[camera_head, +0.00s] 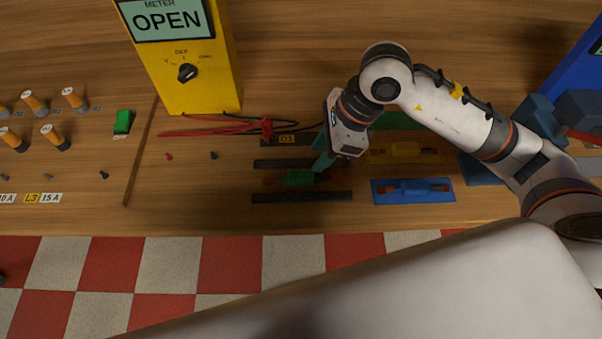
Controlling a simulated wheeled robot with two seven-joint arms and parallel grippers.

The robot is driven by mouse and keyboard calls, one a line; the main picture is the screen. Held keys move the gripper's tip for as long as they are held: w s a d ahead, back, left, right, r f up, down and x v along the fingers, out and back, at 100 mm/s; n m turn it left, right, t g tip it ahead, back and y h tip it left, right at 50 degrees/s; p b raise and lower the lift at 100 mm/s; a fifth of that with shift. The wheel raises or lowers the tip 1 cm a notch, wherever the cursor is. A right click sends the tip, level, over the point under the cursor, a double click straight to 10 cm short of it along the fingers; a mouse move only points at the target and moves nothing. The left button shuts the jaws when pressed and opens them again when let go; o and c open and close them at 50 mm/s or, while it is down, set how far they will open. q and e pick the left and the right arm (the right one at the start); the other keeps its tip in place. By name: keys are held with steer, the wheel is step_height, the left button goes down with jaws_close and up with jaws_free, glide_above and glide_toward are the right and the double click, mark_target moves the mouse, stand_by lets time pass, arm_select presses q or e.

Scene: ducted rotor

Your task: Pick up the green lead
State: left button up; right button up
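The green lead (300,178) looks like a small green block with reddish ends. It lies between two dark rails, in the row below the D1 label. My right gripper (321,163) reaches down from the right, with its teal fingers at the right part of the green lead. The fingers overlap in this view, so I cannot tell whether they are open or shut, or whether they touch the lead. My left gripper is not in view.
Dark rails (301,197) flank the lead. A yellow lead (405,149) and a blue lead (410,187) lie on coloured pads to the right. A yellow meter (205,75) reading OPEN stands behind, with red and black cables (205,131). A green block (123,121) lies left.

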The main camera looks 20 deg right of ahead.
mark_target(303, 174)
steer(key=x, duration=0.2)
steer(key=shift+w+a+f, duration=0.1)
steer(key=shift+a+f, duration=0.05)
steer(key=shift+f, duration=0.1)
steer(key=shift+a+f+p, duration=0.2)
steer(key=shift+f+p, duration=0.15)
steer(key=shift+p, duration=0.1)
steer(key=p+x, duration=0.1)
steer(key=x, duration=0.2)
steer(key=shift+a+f, duration=0.15)
steer(key=shift+f, duration=0.1)
steer(key=shift+w+a+f, duration=0.1)
steer(key=shift+f, duration=0.3)
jaws_close()
steer(key=shift+r, duration=0.1)
